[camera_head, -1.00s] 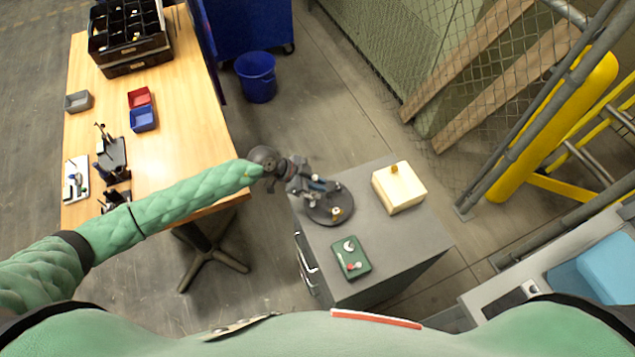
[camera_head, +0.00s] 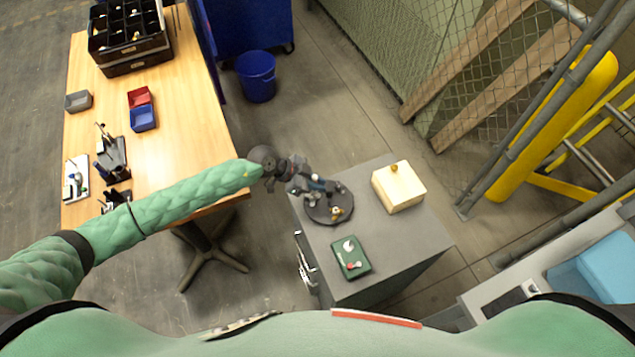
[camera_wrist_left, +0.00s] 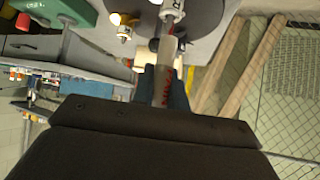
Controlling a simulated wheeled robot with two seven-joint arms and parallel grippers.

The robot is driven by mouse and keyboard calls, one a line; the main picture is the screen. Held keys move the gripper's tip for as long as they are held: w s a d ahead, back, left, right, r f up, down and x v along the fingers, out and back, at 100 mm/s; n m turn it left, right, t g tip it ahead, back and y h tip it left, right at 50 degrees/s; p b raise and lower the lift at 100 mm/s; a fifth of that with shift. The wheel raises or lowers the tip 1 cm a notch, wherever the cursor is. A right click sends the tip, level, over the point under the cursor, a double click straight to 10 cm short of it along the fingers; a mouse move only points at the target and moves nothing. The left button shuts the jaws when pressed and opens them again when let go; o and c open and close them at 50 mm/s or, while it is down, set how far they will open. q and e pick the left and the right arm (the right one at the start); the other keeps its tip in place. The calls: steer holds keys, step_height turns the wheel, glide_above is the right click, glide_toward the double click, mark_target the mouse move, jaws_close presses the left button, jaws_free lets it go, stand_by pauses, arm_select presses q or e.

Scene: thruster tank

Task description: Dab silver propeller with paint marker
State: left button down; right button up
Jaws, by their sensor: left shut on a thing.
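My left gripper (camera_head: 312,183) hangs over the dark round turntable (camera_head: 322,216) on the grey cabinet. It is shut on a slim white and grey marker with red lettering; the marker (camera_wrist_left: 165,72) stands out between the fingers in the left wrist view, its far end pointing to the disc. A small brass-coloured piece (camera_head: 337,211) sits on the disc near its front; it also shows in the left wrist view (camera_wrist_left: 124,32). I cannot make out a silver propeller for sure; the gripper covers part of the disc. My right gripper is not in view.
A green box (camera_head: 351,258) with a pale part and a red knob lies in front of the disc on the grey cabinet (camera_head: 400,245). A pale wooden block (camera_head: 398,188) with a brass knob stands to the right. A wooden workbench (camera_head: 175,120) is at the left.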

arm_select(q)
steer(key=shift+r+p, duration=0.5)
steer(key=shift+r, duration=2)
